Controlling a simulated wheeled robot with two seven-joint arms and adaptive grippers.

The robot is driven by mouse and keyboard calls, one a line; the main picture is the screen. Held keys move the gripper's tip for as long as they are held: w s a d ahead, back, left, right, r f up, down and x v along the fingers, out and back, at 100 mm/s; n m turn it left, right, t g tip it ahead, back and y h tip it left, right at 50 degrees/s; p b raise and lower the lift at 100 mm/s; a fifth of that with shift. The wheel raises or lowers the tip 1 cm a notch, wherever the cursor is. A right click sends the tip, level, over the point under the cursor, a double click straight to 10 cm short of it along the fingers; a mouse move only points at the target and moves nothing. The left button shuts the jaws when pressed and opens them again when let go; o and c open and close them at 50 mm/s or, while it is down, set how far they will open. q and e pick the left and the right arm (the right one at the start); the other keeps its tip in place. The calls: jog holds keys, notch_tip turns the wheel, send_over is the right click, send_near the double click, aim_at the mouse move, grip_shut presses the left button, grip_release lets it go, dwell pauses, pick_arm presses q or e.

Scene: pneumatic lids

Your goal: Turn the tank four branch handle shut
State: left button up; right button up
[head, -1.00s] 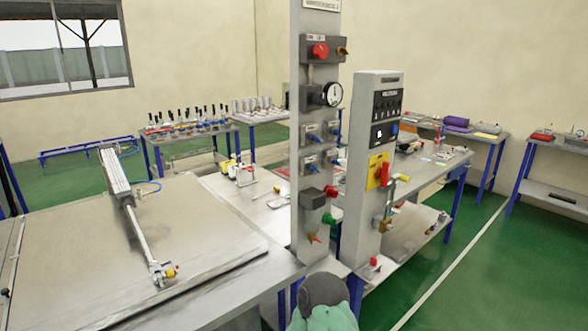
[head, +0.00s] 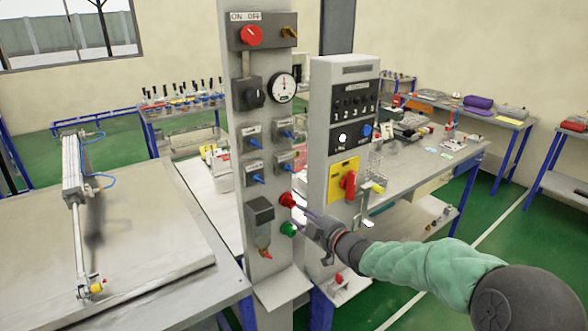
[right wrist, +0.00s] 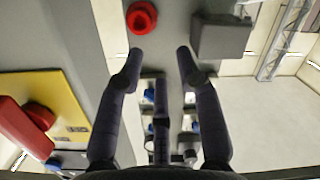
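Several branch valves with blue handles sit in two rows on the tall grey column (head: 233,100): upper left handle (head: 256,141), upper right handle (head: 288,134), lower left handle (head: 257,179) and lower right handle (head: 288,168). Their labels are too small to read, so I cannot tell which is tank four. My right gripper (head: 301,214) is in front of the column, below the handles, beside the red button (head: 287,199) and green button (head: 288,229). In the right wrist view my right gripper (right wrist: 158,56) is open and empty, its fingers apart. My left gripper is not in view.
A second grey post (head: 318,130) with a yellow panel and red handle (head: 348,184) stands close right of my right gripper. A round gauge (head: 283,88) and red knob (head: 250,36) are higher on the column. A bench (head: 165,270) with a cylinder fills the left.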

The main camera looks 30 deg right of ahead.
aim_at(289, 167)
notch_tip(289, 167, up, 10)
jog(key=s+d+n+t, duration=0.2)
jog(key=s+n, duration=0.1)
jog(key=w, duration=0.7)
jog(key=w+b, duration=0.1)
jog(key=w, duration=0.3)
jog(key=shift+a, duration=0.25)
jog(key=shift+s, duration=0.1)
jog(key=shift+r, duration=0.1)
grip_shut()
